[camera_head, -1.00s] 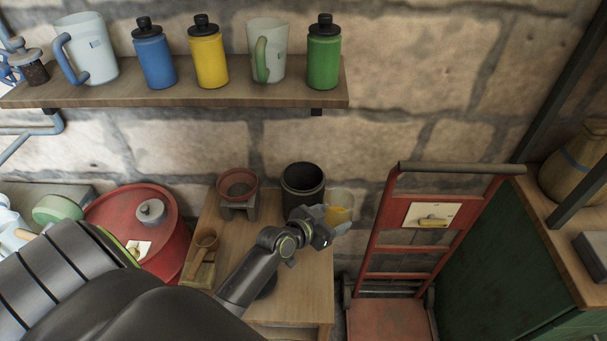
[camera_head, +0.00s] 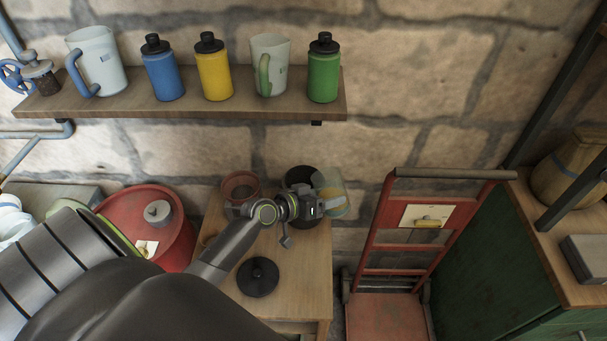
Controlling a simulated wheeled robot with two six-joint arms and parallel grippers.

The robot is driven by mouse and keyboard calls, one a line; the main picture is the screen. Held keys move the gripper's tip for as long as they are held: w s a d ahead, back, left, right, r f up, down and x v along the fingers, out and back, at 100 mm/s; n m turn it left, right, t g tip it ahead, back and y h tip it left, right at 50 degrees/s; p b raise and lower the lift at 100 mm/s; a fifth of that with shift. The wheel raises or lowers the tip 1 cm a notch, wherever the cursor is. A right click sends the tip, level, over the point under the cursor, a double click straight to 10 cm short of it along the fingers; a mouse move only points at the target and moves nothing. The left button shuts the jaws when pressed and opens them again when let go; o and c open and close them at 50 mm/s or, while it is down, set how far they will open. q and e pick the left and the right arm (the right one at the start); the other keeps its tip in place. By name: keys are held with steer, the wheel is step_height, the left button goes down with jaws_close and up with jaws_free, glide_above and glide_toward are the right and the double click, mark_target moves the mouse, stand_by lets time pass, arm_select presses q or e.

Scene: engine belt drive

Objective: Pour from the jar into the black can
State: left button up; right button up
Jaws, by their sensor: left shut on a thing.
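The black can (camera_head: 301,176) stands open on the small wooden table, partly hidden by my left gripper. My left gripper (camera_head: 318,207) is shut on the clear jar (camera_head: 331,190), which holds a little yellow-orange content. The jar is at the right side of the can, overlapping its rim in the view, and looks tilted. I cannot tell whether anything is flowing out. A round black lid (camera_head: 257,277) lies on the table in front of the can. My right gripper is not in view.
A reddish pot (camera_head: 240,187) stands left of the can. A red drum (camera_head: 150,215) is left of the table, and a red hand truck (camera_head: 425,235) is right of it. A wall shelf (camera_head: 200,106) above carries bottles and jugs. The table's front right is clear.

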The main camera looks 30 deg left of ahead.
mark_target(320, 186)
arm_select(q)
steer(key=shift+w+a+r, duration=0.1)
steer(key=shift+a+r, duration=0.05)
steer(key=shift+r, duration=0.45)
steer(key=shift+w+a+n, duration=0.1)
steer(key=shift+a+n, duration=0.05)
steer(key=shift+n, duration=0.15)
steer(key=shift+a+r+n+h, duration=0.35)
steer(key=shift+a+n+h, duration=0.15)
steer(key=shift+h, duration=0.1)
steer(key=shift+f+b, duration=0.25)
steer(key=shift+b, duration=0.15)
steer(key=shift+r+n, duration=0.1)
steer(key=shift+n, duration=0.3)
steer(key=shift+h, duration=0.3)
steer(key=shift+r+n+h, duration=0.4)
steer(key=shift+r+n, duration=0.05)
steer(key=shift+n, duration=0.45)
steer(key=shift+f+n+h+b, duration=0.3)
steer(key=shift+n+h+b, duration=0.1)
steer(key=shift+n, duration=0.2)
steer(key=shift+a+r+n+t+h+b, duration=0.1)
steer(key=shift+r+n+t+h+b, duration=0.3)
steer(key=shift+n+b, duration=0.3)
